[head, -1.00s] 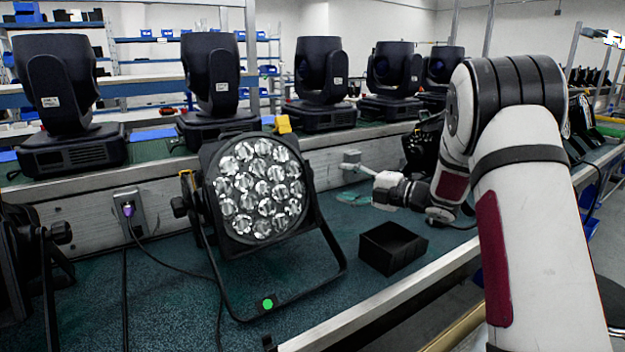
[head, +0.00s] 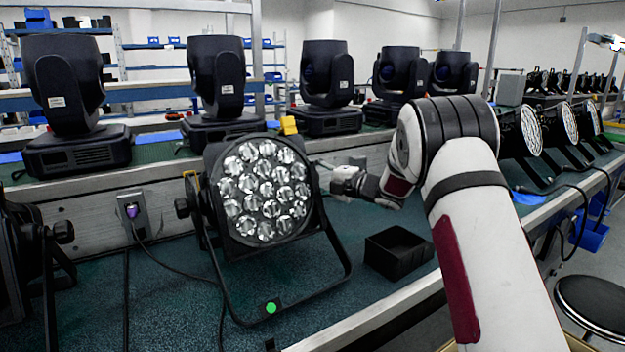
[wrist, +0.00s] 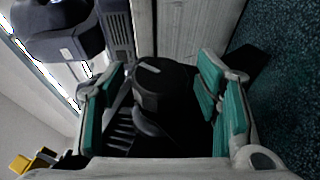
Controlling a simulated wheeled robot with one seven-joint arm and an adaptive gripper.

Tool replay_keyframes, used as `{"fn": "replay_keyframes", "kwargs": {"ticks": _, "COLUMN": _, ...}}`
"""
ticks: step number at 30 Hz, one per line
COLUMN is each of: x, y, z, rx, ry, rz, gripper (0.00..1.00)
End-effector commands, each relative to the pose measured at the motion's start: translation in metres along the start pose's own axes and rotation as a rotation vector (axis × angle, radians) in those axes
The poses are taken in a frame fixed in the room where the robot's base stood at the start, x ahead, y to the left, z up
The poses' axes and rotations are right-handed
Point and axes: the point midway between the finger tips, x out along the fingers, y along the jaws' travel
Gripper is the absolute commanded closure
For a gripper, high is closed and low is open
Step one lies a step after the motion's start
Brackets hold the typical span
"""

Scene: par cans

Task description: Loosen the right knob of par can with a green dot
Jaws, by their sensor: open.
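The par can (head: 263,195) stands in the middle of the head view, with many clear lenses, a black U-shaped stand and a green dot (head: 271,307) on the stand's lower bar. A black knob (head: 183,207) shows on its left side. My gripper (head: 327,178) is close beside the can's right side. The right knob is not clear in the head view. In the wrist view, a dark round part that looks like that knob (wrist: 155,85) sits between the green-padded fingers of my open gripper (wrist: 163,80). A gap to the fingers shows; contact is unclear.
A black open box (head: 397,253) stands on the teal bench (head: 180,300) below my arm. Several moving-head lights (head: 325,75) stand on the shelf behind. A wall socket with a purple plug (head: 131,211) is at left. The bench's metal edge (head: 390,310) runs along the front right.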

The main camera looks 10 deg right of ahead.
Motion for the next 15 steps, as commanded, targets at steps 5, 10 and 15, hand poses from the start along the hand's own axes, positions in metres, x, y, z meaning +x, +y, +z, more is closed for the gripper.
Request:
{"fn": "replay_keyframes", "kwargs": {"ticks": 5, "x": 0.0014, "y": -0.0002, "z": 0.0001, "rx": 0.001, "ry": 0.000, "rz": 0.000, "gripper": 0.42}}
{"fn": "replay_keyframes", "kwargs": {"ticks": 10, "x": 0.0012, "y": -0.0001, "z": 0.0001, "rx": 0.001, "ry": 0.000, "rz": 0.000, "gripper": 0.56}}
{"fn": "replay_keyframes", "kwargs": {"ticks": 15, "x": 0.0011, "y": -0.0001, "z": 0.0001, "rx": 0.001, "ry": 0.000, "rz": 0.000, "gripper": 0.91}}
